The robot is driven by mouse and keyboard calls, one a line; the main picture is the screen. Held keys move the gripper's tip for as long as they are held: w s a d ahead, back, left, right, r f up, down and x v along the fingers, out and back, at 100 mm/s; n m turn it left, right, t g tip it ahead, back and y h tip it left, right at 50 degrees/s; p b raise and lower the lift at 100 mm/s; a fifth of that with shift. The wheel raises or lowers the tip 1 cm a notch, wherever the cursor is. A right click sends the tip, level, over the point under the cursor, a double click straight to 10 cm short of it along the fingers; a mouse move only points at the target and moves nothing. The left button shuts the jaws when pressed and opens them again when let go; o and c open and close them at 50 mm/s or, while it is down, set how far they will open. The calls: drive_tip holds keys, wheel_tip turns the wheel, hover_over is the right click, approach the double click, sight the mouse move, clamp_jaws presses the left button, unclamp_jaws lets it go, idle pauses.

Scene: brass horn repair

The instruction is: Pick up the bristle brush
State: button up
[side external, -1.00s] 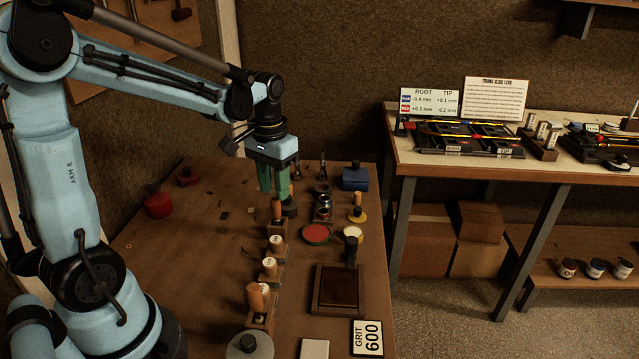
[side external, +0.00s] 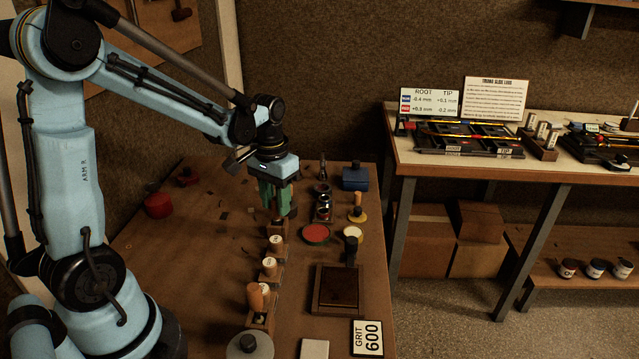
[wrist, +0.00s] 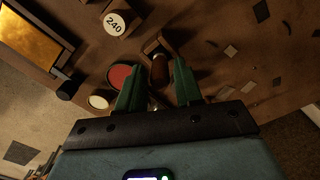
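A brown wooden handle (wrist: 160,70), likely the bristle brush, stands between the two green fingers of my gripper (wrist: 158,84) in the wrist view. The fingers are apart, one on each side of it, with gaps showing. Its bristles cannot be made out. In the side view my gripper (side external: 276,204) points down over the handle at the far end of the row of wooden blocks. There the fingers cover most of the handle.
A block labelled 240 (wrist: 116,23) is close by. A red round pad (side external: 316,234), a pale yellow round pad (side external: 353,233) and a dark-bedded tray (side external: 338,309) lie to the right. A blue container (side external: 355,178) is behind.

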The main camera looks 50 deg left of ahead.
drive_tip(key=shift+c, duration=0.3)
clamp_jaws()
drive_tip(key=shift+r, duration=3.9)
